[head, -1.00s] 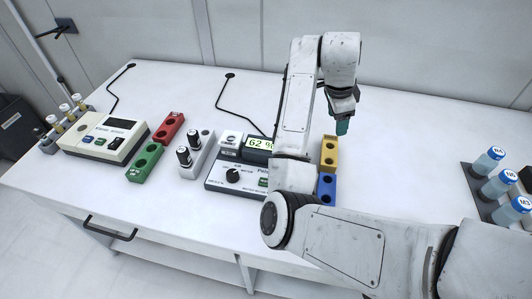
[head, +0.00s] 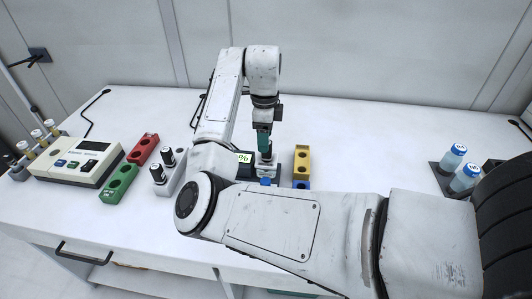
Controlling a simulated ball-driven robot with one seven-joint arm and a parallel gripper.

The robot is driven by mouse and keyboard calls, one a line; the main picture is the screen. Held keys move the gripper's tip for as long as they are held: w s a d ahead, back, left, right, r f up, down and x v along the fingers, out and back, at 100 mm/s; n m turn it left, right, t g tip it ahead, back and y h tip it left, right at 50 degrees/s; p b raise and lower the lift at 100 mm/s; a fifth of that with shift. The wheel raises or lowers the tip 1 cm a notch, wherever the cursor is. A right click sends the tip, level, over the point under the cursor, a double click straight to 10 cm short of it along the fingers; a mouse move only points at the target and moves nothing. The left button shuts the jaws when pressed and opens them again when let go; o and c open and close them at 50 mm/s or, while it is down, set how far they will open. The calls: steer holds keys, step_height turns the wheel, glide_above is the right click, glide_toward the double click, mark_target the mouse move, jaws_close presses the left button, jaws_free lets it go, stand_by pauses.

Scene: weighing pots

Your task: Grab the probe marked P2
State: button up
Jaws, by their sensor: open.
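Two dark-capped probes, one at the back (head: 167,156) and one at the front (head: 157,175), stand upright in a pale grey holder (head: 180,183) left of my arm. Their marks are too small to read, so I cannot tell which is P2. The gripper is open.
A yellow block (head: 302,153) with a blue block (head: 301,185) stands right of the gripper. Red (head: 143,146) and green (head: 119,184) blocks and a cream instrument (head: 75,163) stand left. Blue-capped bottles (head: 453,158) stand far right. The back right table is clear.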

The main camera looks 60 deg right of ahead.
mark_target(267, 156)
steer(key=shift+s+d+f+p, duration=0.1)
steer(key=shift+s+f+p, duration=0.1)
steer(key=shift+f, duration=1.2)
steer(key=shift+s+f+p, duration=0.1)
steer(key=shift+f+p, duration=0.1)
steer(key=shift+f, duration=1.2)
jaws_close()
steer(key=shift+r, duration=0.15)
